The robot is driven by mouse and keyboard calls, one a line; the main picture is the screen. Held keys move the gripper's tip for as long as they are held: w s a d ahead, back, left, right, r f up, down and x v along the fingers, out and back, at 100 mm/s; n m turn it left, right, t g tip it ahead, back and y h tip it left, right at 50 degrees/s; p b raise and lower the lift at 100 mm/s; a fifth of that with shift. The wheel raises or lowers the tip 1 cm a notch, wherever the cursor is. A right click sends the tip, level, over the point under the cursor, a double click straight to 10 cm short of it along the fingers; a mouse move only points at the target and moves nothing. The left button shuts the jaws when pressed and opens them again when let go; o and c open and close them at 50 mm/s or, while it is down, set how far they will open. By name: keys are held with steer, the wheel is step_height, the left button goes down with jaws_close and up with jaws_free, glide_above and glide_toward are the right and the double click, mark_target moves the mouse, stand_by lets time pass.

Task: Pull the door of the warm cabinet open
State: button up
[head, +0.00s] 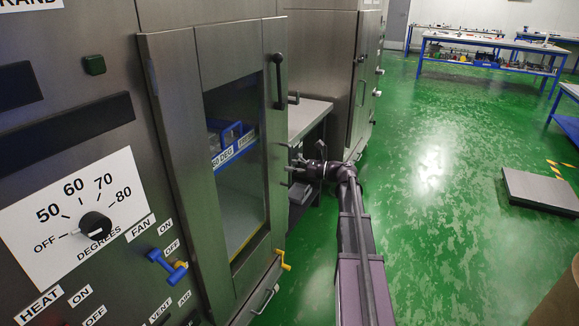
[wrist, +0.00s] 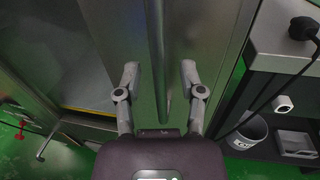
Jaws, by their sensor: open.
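The warm cabinet's steel door (head: 180,95) has a tall window and a dark upright handle (head: 279,80) near its right edge. I cannot tell whether it is fully shut. A blue bin (head: 231,133) shows behind the glass. My gripper (head: 290,176) is at the door's right edge, lower than that handle in the head view. In the wrist view my gripper (wrist: 160,76) is open, with an upright grey bar (wrist: 155,40) between its fingers in the picture. The bar's lower end is near the palm; contact with it is not visible. The door face (wrist: 108,30) also shows there.
A dial panel (head: 95,200) and a blue valve lever (head: 160,258) are at the left. A yellow hook (head: 283,262) sticks out low by the door. A bench (head: 308,115) stands beyond the door, with a bucket (wrist: 245,133) beneath. The green floor at right is mostly free.

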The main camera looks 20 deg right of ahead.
steer(key=shift+w+a, duration=0.2)
steer(key=shift+a, duration=0.05)
jaws_close()
